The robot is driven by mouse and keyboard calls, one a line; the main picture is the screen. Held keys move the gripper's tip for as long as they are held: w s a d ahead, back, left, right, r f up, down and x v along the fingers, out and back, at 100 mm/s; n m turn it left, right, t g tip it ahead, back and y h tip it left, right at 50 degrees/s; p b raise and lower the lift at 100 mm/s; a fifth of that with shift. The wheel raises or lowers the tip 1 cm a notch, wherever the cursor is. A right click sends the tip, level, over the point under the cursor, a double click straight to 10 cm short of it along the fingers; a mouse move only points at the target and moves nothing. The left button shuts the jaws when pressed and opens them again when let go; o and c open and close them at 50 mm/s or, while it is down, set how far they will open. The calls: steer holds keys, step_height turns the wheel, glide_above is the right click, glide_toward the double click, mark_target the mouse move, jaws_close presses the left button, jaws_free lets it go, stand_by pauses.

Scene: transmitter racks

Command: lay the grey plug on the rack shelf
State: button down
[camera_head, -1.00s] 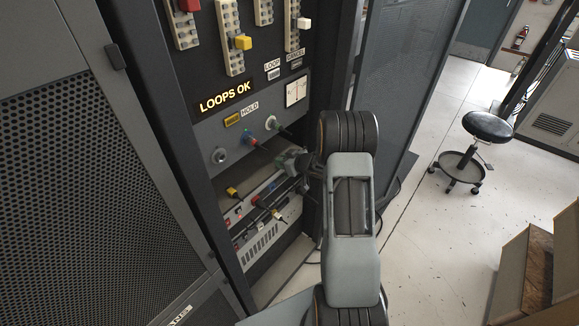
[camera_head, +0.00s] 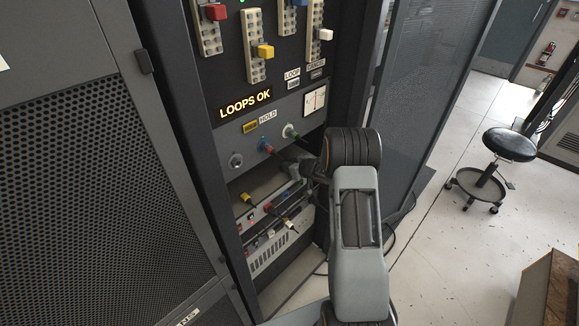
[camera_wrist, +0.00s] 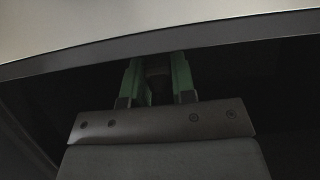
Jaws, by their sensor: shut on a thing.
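My gripper (camera_wrist: 157,75) shows in the wrist view as two green fingers, shut on a small dark thing between them, which fits the grey plug (camera_wrist: 157,68); its shape and colour are hard to make out in the shadow. In the head view my gripper (camera_head: 291,168) is at the rack front, at the opening below the HOLD panel, partly covered by my own wrist. The rack shelf (camera_head: 262,189) is inside this opening. I cannot tell whether the plug touches it.
A yellow plug (camera_head: 247,199) and a white-tipped plug (camera_head: 289,223) show around the lower opening. A mesh door (camera_head: 425,90) stands open at right. A panel edge (camera_wrist: 160,45) crosses close above my fingers.

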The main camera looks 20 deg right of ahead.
steer(key=c, duration=0.9)
jaws_free()
steer(key=shift+o, duration=0.2)
steer(key=v, duration=1.3)
steer(key=shift+s, duration=0.35)
